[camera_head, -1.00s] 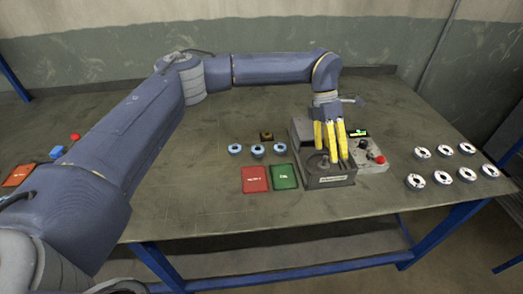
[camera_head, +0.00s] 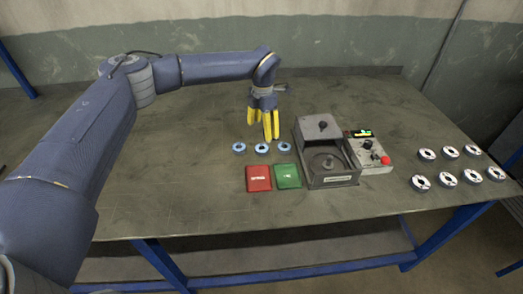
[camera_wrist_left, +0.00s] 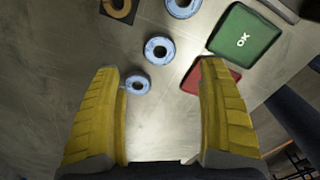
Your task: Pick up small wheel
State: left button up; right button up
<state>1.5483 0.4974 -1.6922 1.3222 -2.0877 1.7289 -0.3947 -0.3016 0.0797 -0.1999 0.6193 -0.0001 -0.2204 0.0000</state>
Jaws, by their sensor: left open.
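Three small light-blue wheels lie in a row on the table: a left one (camera_head: 239,147), a middle one (camera_head: 262,149) and a right one (camera_head: 284,147). In the left wrist view they run diagonally: one (camera_wrist_left: 137,84) by the left finger, one (camera_wrist_left: 159,50) beyond it, one (camera_wrist_left: 183,8) at the top edge. My left gripper (camera_head: 263,132) points down with yellow fingers, just behind the row. In the wrist view its fingers (camera_wrist_left: 160,72) are wide apart with nothing gripped. My right gripper is not in view.
A red pad (camera_head: 258,178) and a green OK pad (camera_head: 287,176) lie in front of the wheels. A grey machine (camera_head: 325,181) and control box (camera_head: 374,168) stand right. Several larger silver wheels (camera_head: 447,179) lie far right. A dark square block (camera_wrist_left: 118,8) shows in the wrist view.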

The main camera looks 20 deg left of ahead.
aim_at(262, 148)
pick_arm(q)
jog(key=shift+f, duration=4.9)
jog(key=shift+c, duration=0.3)
jog(key=c, duration=1.4)
jog(key=shift+o, duration=0.2)
